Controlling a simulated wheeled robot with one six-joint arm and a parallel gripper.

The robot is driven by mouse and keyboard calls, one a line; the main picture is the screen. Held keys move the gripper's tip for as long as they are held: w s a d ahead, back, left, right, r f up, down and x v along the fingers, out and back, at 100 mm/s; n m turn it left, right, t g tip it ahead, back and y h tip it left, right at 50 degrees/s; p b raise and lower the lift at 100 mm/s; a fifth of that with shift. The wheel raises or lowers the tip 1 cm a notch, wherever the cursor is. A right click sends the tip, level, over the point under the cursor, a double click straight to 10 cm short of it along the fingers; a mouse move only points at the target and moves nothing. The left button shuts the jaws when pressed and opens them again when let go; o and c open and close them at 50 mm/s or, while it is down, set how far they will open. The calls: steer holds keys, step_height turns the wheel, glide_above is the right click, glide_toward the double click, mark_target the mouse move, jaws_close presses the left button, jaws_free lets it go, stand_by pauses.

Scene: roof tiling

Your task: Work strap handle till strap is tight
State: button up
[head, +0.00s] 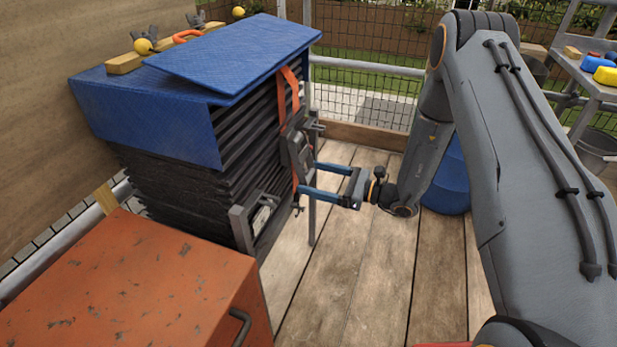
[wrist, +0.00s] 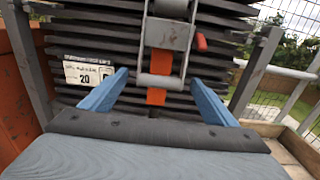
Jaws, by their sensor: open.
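A stack of dark tiles (head: 165,190) stands on the deck, partly under a blue cover (head: 170,125). An orange strap (head: 290,92) runs down its near side into a grey metal ratchet (head: 300,150). In the wrist view the ratchet with its handle (wrist: 168,38) sits at the upper middle, with the orange strap (wrist: 157,96) showing through and below it. My gripper (head: 305,180) is open, its two blue fingers pointing at the stack below the ratchet. In the wrist view the fingers (wrist: 158,82) stand on either side of the strap, with nothing between them gripped.
An orange box (head: 130,285) stands at the front left. A blue drum (head: 448,180) is behind my arm. Grey posts (wrist: 255,70) flank the stack. A mesh railing (head: 365,70) closes the back. The plank floor (head: 345,270) right of the stack is clear.

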steer(key=shift+x, duration=1.05)
steer(key=c, duration=1.4)
steer(key=shift+d, duration=0.15)
steer(key=shift+c, duration=0.6)
